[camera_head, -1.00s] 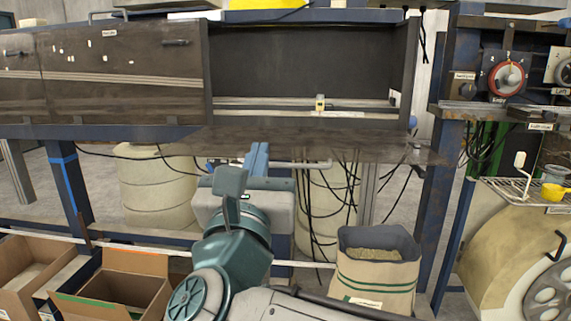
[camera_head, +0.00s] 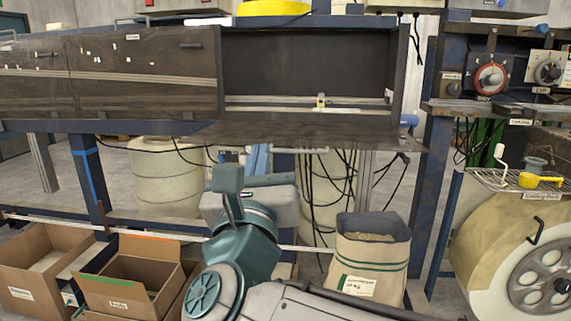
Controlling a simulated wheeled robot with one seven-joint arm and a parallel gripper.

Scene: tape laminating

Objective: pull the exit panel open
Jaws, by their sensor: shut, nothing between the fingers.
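The exit panel (camera_head: 300,133) is a dark, worn sheet at the right end of the long dark machine. It is folded down and juts out below the open bay (camera_head: 305,60). The bay's dark inside and a pale rail show. My gripper (camera_head: 252,180) is at the end of my teal and grey arm, low in the middle of the view, below the panel and apart from it in the picture. I see it from behind; it is shut and empty, and the fingertips are mostly hidden.
Open cardboard boxes (camera_head: 130,285) stand at the lower left. A filled sack (camera_head: 372,265) stands right of my arm. A rack (camera_head: 515,180) with a yellow scoop is over a round drum (camera_head: 520,240) at the right. Cables hang under the machine.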

